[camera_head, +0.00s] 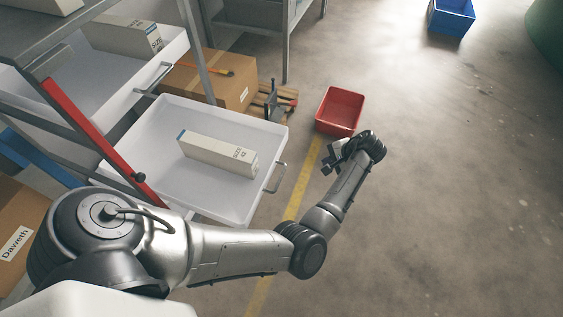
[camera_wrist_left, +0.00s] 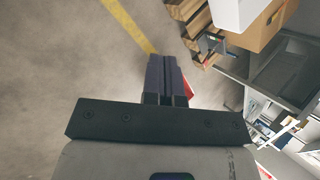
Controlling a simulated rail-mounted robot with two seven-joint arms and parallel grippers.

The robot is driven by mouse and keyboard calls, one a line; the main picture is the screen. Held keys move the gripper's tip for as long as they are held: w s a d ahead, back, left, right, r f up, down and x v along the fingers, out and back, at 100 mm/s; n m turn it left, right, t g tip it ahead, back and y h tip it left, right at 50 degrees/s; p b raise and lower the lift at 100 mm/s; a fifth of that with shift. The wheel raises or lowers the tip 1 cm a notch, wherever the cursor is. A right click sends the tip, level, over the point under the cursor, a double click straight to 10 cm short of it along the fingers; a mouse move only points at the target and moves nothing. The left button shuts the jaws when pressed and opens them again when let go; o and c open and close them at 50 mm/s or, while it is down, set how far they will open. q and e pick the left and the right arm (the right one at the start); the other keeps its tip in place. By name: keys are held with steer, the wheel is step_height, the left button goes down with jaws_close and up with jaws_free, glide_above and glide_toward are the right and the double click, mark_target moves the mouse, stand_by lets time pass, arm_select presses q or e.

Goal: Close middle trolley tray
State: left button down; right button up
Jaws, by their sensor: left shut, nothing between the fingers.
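The middle trolley tray (camera_head: 225,118) is white and pulled out from the trolley in the head view. A long white box (camera_head: 215,155) marked with a size lies in it. The tray's handle (camera_head: 276,178) is on its right-hand front wall. My left gripper (camera_head: 328,168) is to the right of the handle, apart from it, near the red bin. In the left wrist view its fingers (camera_wrist_left: 165,78) are together and empty, and a white corner shows at the top. My right gripper is not in either view.
An upper white tray (camera_head: 120,75) holds another box. A red bin (camera_head: 340,110) stands on the floor beyond my left gripper, and a blue bin (camera_head: 451,17) is farther back. Cardboard boxes (camera_head: 215,80) stand behind the tray. The floor on the right is clear.

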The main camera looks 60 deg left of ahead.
arm_select(q)
steer(key=s+f+m+g+y, duration=0.2)
steer(key=m, duration=0.1)
steer(key=m+g+y+b, duration=0.1)
steer(key=m+g+b, duration=0.1)
steer(key=m+b, duration=0.4)
glide_toward(274, 160)
step_height(274, 160, down, 4)
steer(key=a+p, duration=0.1)
steer(key=s+a, duration=0.1)
steer(key=s+a+b, duration=0.1)
steer(key=shift+s+a+f+m, duration=0.25)
steer(key=shift+a+f+m, duration=0.05)
steer(key=shift+f, duration=0.1)
steer(key=shift+s+a+r+b, duration=0.2)
steer(key=shift+s+a+b, duration=0.2)
steer(key=shift+s+a, duration=0.15)
steer(key=shift+w, duration=0.1)
